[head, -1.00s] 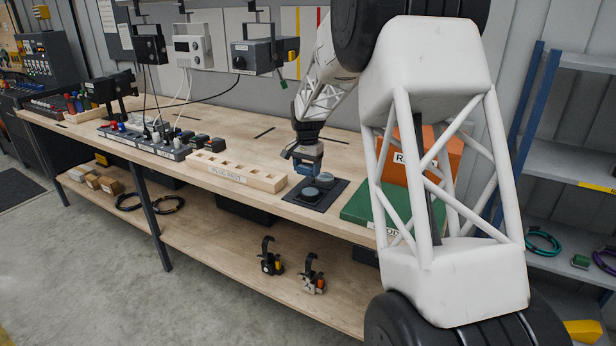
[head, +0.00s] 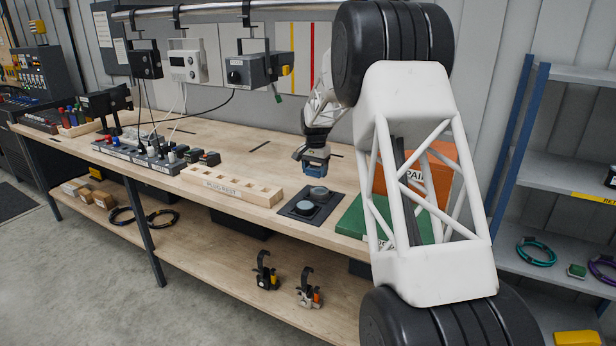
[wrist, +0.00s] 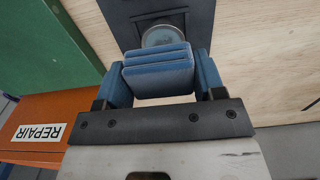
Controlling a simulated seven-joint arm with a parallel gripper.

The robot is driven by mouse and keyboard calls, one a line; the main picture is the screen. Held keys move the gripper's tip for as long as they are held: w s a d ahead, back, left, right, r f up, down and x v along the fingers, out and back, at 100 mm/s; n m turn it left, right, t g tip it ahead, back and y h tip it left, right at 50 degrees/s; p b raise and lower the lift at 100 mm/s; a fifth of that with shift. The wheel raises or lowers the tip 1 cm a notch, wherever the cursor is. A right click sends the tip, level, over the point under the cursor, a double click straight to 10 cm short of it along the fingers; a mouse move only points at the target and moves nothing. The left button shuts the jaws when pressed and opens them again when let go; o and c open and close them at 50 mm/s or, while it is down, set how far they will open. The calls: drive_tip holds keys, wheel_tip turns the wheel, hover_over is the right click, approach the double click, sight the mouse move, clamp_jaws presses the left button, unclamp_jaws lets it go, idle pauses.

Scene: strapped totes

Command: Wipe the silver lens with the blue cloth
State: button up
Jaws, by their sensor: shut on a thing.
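My gripper (head: 313,170) is shut on the blue cloth (wrist: 157,72), a folded pad held between blue fingers in the wrist view. In the head view the cloth (head: 315,168) hangs just above and behind a dark mat (head: 287,209). Two round grey discs, a nearer one (head: 304,208) and a farther one (head: 319,193), sit on this mat; I cannot tell there which is the silver lens. The wrist view shows one round silvery disc (wrist: 163,37), partly hidden behind the cloth. The cloth appears apart from both discs in the head view.
A green box (head: 354,219) and an orange REPAIR bin (head: 445,165) stand right of the mat. A wooden PLUG REST block (head: 232,188) lies to its left. Power strips (head: 150,156) are farther left. Boxes hang from a rail above the bench.

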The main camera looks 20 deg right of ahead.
drive_tip(key=shift+w+d, duration=0.6)
drive_tip(key=shift+d, duration=0.05)
